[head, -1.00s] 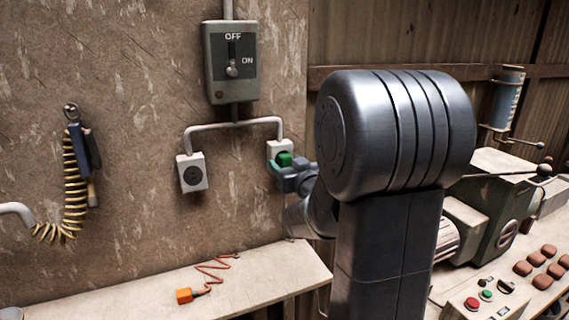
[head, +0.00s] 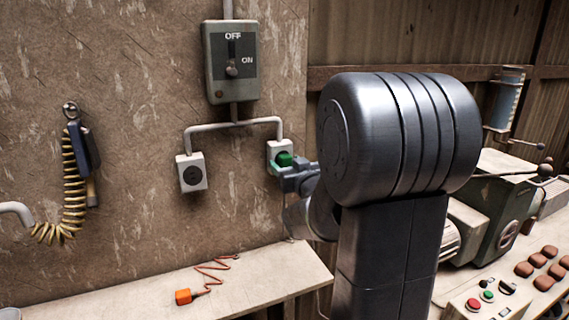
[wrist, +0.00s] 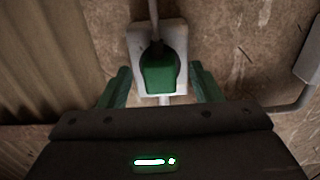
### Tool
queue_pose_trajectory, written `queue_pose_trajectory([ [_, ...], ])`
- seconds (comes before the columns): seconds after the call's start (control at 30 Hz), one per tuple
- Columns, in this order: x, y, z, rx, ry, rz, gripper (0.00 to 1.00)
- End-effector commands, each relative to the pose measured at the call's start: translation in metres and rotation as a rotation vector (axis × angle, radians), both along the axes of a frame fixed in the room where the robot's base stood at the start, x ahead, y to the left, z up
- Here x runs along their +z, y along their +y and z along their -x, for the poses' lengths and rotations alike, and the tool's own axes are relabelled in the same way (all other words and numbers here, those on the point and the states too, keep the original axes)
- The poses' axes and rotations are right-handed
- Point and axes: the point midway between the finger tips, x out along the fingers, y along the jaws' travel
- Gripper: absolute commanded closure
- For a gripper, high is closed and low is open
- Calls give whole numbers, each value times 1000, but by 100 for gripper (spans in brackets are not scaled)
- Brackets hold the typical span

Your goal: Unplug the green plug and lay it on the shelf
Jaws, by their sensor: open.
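The green plug (head: 284,159) sits in the right-hand wall socket (head: 274,148). The wrist view shows the plug (wrist: 159,75) in the white socket plate (wrist: 140,42), between my fingers. My gripper (wrist: 160,88) is open, with one green finger on each side of the plug and a gap on both sides. In the head view my gripper (head: 277,168) is at the plug, partly hidden by my arm. The shelf (head: 240,275) runs along the wall below the sockets.
An orange plug (head: 184,296) with a coiled cord lies on the shelf. The left socket (head: 191,173) is empty. A coiled hose (head: 72,190) hangs at left. The press (head: 500,215) stands at right.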

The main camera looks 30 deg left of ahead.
Motion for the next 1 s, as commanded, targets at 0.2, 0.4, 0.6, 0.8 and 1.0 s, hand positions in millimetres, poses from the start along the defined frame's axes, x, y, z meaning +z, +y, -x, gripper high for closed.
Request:
queue_pose_trajectory([
  [0.2, -1, 0, 0, 0, 0, 0, 42],
  [0.4, -1, 0, 0, 0, 0, -1, 42],
  [0.6, 0, 0, 0, 0, 1, -1, 42],
  [0.8, 0, 0, 0, 0, 0, 0, 69],
  [1.0, 0, 0, 0, 0, 0, 0, 100],
])
